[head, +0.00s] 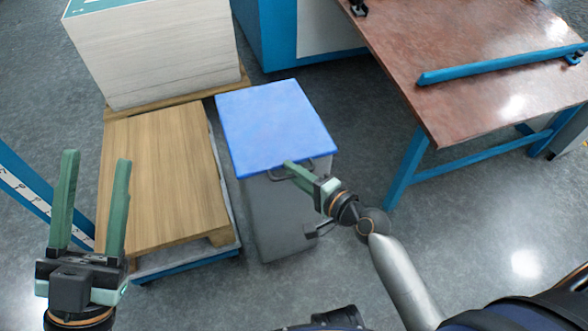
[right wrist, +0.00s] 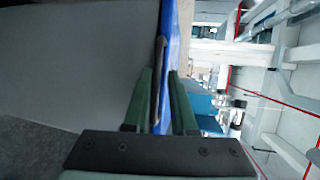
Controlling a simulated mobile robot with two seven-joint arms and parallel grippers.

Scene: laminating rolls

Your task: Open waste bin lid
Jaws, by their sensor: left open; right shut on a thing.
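The waste bin (head: 275,215) is a grey box standing on the floor in the middle of the head view. Its flat blue lid (head: 272,122) lies closed on top. My right gripper (head: 290,168) is at the lid's front edge, shut on the lid's handle (head: 278,173). In the right wrist view the green fingers (right wrist: 165,80) are at the edge of the blue lid (right wrist: 170,40), and the grey bin wall (right wrist: 80,60) fills the left side. My left gripper (head: 93,205) is open and empty at the left, apart from the bin.
A wooden pallet board (head: 160,180) on a low blue-edged base is left of the bin. A tall paper stack (head: 155,50) stands behind it. A brown-topped table (head: 470,60) with blue legs is at the right. Grey floor is free in front of the bin.

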